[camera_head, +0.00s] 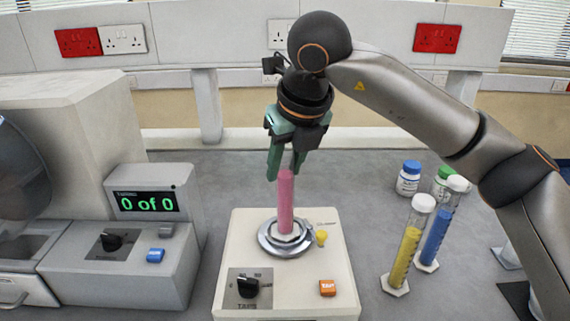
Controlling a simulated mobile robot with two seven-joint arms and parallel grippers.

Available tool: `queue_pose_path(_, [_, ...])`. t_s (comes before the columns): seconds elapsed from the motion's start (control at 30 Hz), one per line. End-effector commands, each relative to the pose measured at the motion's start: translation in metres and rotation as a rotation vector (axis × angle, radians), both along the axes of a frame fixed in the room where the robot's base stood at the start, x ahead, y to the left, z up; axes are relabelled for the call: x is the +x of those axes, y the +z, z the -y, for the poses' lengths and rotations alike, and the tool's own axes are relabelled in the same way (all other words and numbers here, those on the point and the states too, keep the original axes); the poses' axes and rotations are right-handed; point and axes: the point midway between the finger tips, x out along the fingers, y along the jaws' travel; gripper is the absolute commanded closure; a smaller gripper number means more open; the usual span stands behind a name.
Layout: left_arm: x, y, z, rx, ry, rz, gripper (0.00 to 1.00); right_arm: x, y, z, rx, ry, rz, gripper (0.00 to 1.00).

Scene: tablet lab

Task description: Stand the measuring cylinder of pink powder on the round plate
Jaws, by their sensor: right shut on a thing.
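The measuring cylinder of pink powder (286,203) is upright over the round plate (268,244), a metal disc on top of a cream machine. Its lower end lines up with the middle of the plate; I cannot tell whether it touches or is just above. My right gripper (285,168) comes down from above and is shut on the upper part of the cylinder. The green fingers and dark gripper body hide the cylinder's top. My left gripper is not in view.
The cream machine has a black knob (248,287) and an orange button (327,288). Yellow (405,255) and blue (436,235) powder cylinders and a blue-capped jar (408,180) stand to the right. A grey machine with a display (147,204) stands left.

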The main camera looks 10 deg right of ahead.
Motion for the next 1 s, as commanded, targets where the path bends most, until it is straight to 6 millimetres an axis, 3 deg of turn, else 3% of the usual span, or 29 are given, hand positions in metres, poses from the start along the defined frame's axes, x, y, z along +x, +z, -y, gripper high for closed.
queue_pose_path(0.9, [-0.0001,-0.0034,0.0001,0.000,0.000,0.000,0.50,0.0000,-0.0009,-0.0001,0.000,0.000,0.001,1.00])
queue_pose_path(0.93, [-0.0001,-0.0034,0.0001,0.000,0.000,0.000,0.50,0.0000,-0.0009,-0.0001,0.000,0.000,0.001,0.60])
queue_pose_path(1.0, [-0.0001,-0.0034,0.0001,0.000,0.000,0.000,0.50,0.0001,-0.0010,-0.0001,0.000,0.000,0.001,0.53])
